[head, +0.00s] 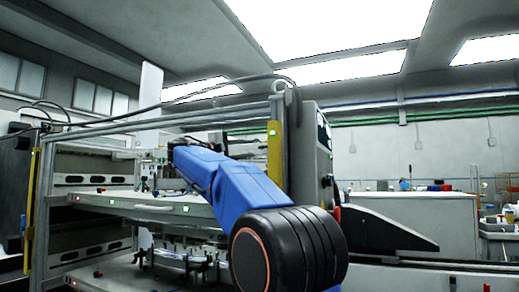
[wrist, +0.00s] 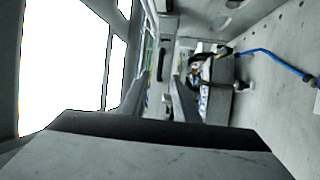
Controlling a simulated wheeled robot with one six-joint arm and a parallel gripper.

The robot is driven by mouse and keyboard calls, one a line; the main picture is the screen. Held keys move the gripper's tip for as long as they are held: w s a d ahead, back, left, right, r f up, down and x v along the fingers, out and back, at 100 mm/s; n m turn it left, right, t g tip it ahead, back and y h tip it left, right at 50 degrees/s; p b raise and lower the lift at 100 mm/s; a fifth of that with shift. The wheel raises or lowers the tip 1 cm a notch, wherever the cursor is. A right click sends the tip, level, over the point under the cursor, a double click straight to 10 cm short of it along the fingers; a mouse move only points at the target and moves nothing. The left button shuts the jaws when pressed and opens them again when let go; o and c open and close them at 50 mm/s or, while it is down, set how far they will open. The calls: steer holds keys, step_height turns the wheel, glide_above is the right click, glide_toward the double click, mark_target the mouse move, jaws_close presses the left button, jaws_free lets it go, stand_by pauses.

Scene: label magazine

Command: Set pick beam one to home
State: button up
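My gripper (wrist: 164,88) shows in the wrist view as two dark fingers with a gap between them; nothing is visibly held. Beyond the right finger is a grey block (wrist: 218,85) with small dark and white parts on it. In the head view my blue arm reaches into the label magazine machine (head: 108,203), above its upper shelf. My gripper's tips cannot be made out there among the small parts at the arm's far end. I cannot tell which part is pick beam one, or its position.
A blue cable (wrist: 270,53) runs along a grey perforated plate (wrist: 288,95) at the wrist view's right. In the head view, a yellow strip (head: 274,152) marks the machine's right post. A lower shelf (head: 115,275) carries metal parts. A white counter (head: 415,215) stands right.

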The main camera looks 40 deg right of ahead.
mark_target(264, 147)
steer(key=shift+d+r, duration=0.15)
steer(key=shift+d, duration=1.05)
steer(key=shift+d+r, duration=0.2)
steer(key=shift+d, duration=0.95)
steer(key=shift+d+r, duration=0.15)
steer(key=shift+d, duration=1.05)
jaws_close()
